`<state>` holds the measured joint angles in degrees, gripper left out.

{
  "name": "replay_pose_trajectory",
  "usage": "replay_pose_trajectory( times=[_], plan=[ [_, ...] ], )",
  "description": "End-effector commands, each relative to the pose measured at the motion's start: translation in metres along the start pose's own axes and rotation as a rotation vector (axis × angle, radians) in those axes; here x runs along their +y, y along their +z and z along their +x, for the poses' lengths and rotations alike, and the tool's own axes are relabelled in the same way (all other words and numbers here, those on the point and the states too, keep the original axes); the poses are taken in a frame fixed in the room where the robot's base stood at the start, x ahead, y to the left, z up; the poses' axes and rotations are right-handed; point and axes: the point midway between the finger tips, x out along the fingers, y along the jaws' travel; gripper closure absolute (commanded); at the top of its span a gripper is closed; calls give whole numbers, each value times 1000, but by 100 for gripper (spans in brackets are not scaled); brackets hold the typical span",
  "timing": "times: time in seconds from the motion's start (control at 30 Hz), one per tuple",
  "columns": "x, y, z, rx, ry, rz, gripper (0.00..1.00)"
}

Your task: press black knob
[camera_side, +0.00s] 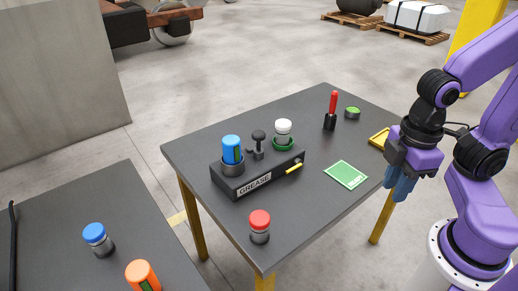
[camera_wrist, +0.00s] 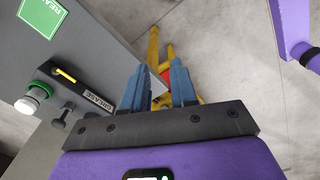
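The black knob (camera_side: 258,135) stands upright on top of the dark box labelled GREASE (camera_side: 228,184), between a blue-capped bottle and a white knob. In the wrist view, a dark knob shape (camera_wrist: 66,110) shows at the left, beside the box's GREASE label. My gripper (camera_side: 400,188) is at the right edge of the table in the side view, well away from the knob, with its blue fingers pointing down. In the wrist view, the two blue fingers (camera_wrist: 158,85) are apart with nothing held between them.
The blue bottle (camera_side: 232,150) and white knob with green ring (camera_side: 283,128) flank the black knob. A yellow handle (camera_side: 294,167) sticks out of the box. A red-capped jar (camera_side: 260,226), green card (camera_side: 346,174), red-handled tool (camera_side: 333,103) and yellow tray (camera_side: 378,138) share the table (camera_side: 307,222).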

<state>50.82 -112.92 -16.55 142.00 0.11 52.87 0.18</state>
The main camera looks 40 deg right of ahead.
Motion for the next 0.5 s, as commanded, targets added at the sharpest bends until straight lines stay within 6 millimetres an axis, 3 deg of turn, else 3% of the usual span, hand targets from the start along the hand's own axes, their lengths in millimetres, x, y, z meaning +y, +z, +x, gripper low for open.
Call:
replay_pose_trajectory(
  times=[0.03,0.07,0.27,0.5],
  plan=[
    [3,-7,-2,0,1,16,90],
    [6,-13,-4,1,1,28,100],
    [34,-61,-20,-4,4,152,100],
    [84,-120,-38,-9,7,322,100]
  ],
)
